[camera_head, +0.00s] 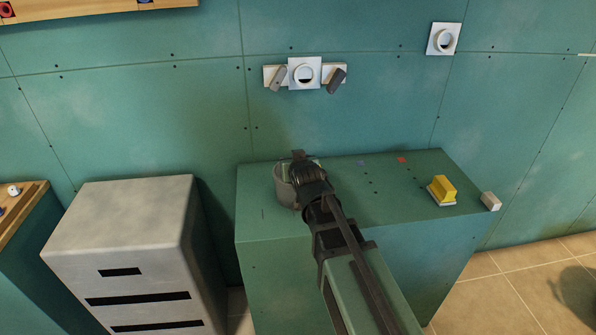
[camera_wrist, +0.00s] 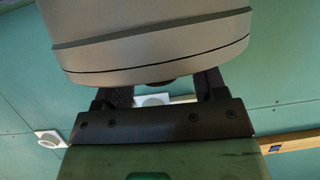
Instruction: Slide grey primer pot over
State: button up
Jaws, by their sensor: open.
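The grey primer pot (camera_head: 284,188) stands upright at the left end of the green plasterboard-clad block's top (camera_head: 345,200). My gripper (camera_head: 303,172) is at the pot's right side in the head view and covers part of it. In the wrist view the pot (camera_wrist: 150,45) fills the upper middle, with a dark seam around its body. My gripper (camera_wrist: 165,88) is open there, with one dark finger to each side below the pot. The fingertips are hidden behind the pot, so I cannot tell whether they touch it.
A yellow block (camera_head: 443,189) on a pale base and a whitish block (camera_head: 490,201) sit at the top's right end. Small red (camera_head: 402,160) and blue (camera_head: 362,163) marks lie near the back. A grey slotted cabinet (camera_head: 125,240) stands left. Wall sockets (camera_head: 305,73) are above.

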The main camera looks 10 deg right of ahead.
jog(key=shift+w+f, duration=0.15)
jog(key=shift+w, duration=0.15)
jog(key=shift+c, duration=0.3)
grip_shut()
